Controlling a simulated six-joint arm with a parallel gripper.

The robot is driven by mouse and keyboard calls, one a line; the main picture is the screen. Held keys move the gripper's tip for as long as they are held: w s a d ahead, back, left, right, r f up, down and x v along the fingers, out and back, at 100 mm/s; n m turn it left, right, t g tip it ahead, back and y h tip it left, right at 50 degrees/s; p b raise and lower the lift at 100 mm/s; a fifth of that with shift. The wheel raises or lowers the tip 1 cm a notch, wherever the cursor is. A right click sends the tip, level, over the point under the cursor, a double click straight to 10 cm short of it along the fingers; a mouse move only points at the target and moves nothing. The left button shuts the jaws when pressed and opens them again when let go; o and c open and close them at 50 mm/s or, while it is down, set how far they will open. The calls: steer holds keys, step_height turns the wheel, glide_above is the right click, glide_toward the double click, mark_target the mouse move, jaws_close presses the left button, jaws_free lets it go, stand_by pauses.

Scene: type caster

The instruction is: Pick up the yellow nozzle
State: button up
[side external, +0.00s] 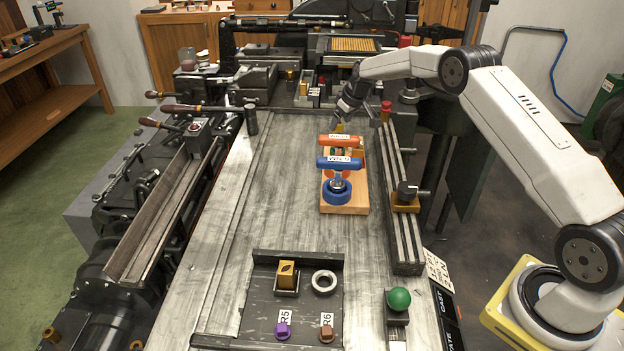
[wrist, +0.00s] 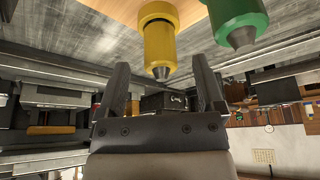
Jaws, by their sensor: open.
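The yellow nozzle (wrist: 160,38) shows at the top middle of the wrist view, with a silver tapered tip pointing toward my gripper. My gripper (wrist: 160,66) is open, with one dark finger on each side of the nozzle's tip in the picture. I see no contact between the fingers and the nozzle. In the side view my gripper (side external: 341,124) points down at the far end of a wooden rack (side external: 359,189). I cannot make out the yellow nozzle clearly there, behind the rack's orange bar (side external: 338,141).
A green nozzle (wrist: 238,20) stands close beside the yellow one. A dark tray (side external: 262,312) holds small parts in front. The metal bed left of the rack is clear.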

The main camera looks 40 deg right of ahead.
mark_target(340, 123)
steer(key=shift+x, duration=1.5)
jaws_close()
